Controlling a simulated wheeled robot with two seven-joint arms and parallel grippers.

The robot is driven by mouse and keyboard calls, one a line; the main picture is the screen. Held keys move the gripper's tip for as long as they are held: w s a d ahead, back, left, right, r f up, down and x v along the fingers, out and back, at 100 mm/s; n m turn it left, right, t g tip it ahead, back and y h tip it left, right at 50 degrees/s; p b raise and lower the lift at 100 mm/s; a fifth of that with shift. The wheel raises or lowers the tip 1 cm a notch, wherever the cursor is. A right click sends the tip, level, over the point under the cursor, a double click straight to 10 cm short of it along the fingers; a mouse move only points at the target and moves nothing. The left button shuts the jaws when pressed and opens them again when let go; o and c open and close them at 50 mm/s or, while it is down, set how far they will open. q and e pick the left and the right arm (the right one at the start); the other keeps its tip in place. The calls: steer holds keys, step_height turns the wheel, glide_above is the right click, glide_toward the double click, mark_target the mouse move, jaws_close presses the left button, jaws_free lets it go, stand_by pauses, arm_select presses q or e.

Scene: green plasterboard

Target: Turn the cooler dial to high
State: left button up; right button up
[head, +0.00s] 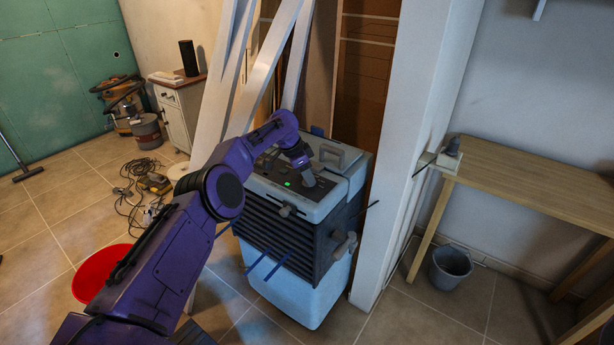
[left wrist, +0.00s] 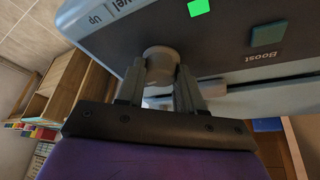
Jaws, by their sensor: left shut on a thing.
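The cooler (head: 310,290) is a pale blue and dark grey box with a black control panel on top. In the left wrist view, its round grey dial (left wrist: 160,58) sits near the panel's edge. My left gripper (head: 309,179) reaches down to the panel; in the left wrist view its fingers (left wrist: 161,78) are shut on the dial, one on each side. The fingers partly cover the dial, and its pointer and setting marks cannot be read. A green light (left wrist: 198,8) and a button marked Boost (left wrist: 268,34) show on the panel. My right gripper is out of view.
A white post (head: 405,150) stands close to the cooler's right side, and white beams lean behind my left arm. A wooden table (head: 530,180) and grey bucket (head: 450,266) are at right. A red basin (head: 92,275) and cables lie on the floor at left.

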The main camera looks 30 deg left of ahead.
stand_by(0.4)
arm_select(q)
steer(key=o, duration=1)
steer(key=shift+o, duration=0.2)
steer(key=b+v, duration=0.1)
steer(key=v, duration=0.9)
steer(key=shift+r+b, duration=0.25)
steer(key=shift+b, duration=0.15)
